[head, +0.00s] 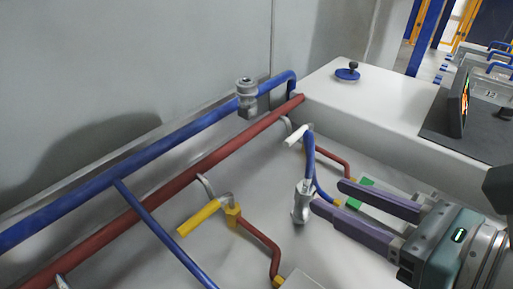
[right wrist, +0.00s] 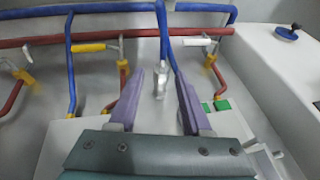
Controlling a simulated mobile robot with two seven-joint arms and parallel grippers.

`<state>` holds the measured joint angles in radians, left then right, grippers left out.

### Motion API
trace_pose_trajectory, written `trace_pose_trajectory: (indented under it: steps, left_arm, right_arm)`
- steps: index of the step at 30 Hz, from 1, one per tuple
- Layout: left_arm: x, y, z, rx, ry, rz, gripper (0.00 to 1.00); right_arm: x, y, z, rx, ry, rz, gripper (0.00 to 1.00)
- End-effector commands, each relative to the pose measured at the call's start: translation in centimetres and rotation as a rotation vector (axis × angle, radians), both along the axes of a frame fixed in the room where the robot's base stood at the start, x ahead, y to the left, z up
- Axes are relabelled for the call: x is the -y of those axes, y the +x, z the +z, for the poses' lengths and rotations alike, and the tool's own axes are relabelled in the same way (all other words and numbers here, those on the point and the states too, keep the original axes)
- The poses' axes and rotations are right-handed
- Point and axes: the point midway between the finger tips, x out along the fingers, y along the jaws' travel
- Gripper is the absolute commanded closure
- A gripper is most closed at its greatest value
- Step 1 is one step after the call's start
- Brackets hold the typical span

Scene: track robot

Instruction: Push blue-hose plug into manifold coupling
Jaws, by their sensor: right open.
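The blue hose (head: 309,153) hangs in front of the pipes, and a silver metal fitting, seemingly its plug (head: 302,204), is at its lower end, roughly upright. A grey metal fitting, seemingly the manifold coupling (head: 246,99), sits on the blue pipe farther back and left. My right gripper (head: 328,196) comes in from the right, open, with its purple fingertips close to the plug. In the right wrist view the plug (right wrist: 160,86) appears between the two spread fingers (right wrist: 158,74), with no clear contact. My left gripper is not in view.
A blue pipe (head: 75,205) and a red pipe (head: 215,157) run along the wall. A yellow-handled valve (head: 198,218) and a white-handled valve (head: 295,136) stick out near the hose. A white counter (head: 385,95) with a blue knob (head: 347,74) lies at the right.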

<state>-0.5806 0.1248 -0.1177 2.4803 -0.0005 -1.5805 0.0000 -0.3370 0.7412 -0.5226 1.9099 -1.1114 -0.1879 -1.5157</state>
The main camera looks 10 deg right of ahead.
Motion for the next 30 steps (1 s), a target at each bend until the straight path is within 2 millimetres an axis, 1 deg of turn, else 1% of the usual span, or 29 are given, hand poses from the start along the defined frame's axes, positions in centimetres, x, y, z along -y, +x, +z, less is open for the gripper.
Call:
trace_pose_trajectory:
  steps: [1,5,9,16,21,24,27,30]
  left_arm:
    - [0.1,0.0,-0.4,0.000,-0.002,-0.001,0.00]
    - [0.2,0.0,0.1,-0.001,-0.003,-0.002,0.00]
    - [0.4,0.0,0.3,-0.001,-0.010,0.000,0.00]
    - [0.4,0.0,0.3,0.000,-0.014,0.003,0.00]
    - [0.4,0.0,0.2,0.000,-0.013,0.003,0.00]
    - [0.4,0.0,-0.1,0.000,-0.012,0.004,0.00]
    - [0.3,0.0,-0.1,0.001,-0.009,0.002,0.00]
    - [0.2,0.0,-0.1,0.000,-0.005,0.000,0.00]
  right_arm:
    - [-0.1,0.1,-0.6,0.006,-0.018,0.016,0.51]
    - [-0.7,1.3,-0.8,0.011,-0.027,0.023,0.51]
    - [-1.5,3.0,-1.5,0.009,-0.023,0.021,0.51]
    - [-2.3,4.5,-2.1,0.008,-0.022,0.021,0.51]
    - [-3.3,6.8,-2.8,0.007,-0.019,0.020,0.51]
    - [-3.8,7.9,-3.4,0.008,-0.020,0.020,0.51]
    - [-4.1,8.3,-3.6,0.006,-0.020,0.021,0.51]
    - [-4.1,8.4,-3.6,0.006,-0.020,0.021,0.51]
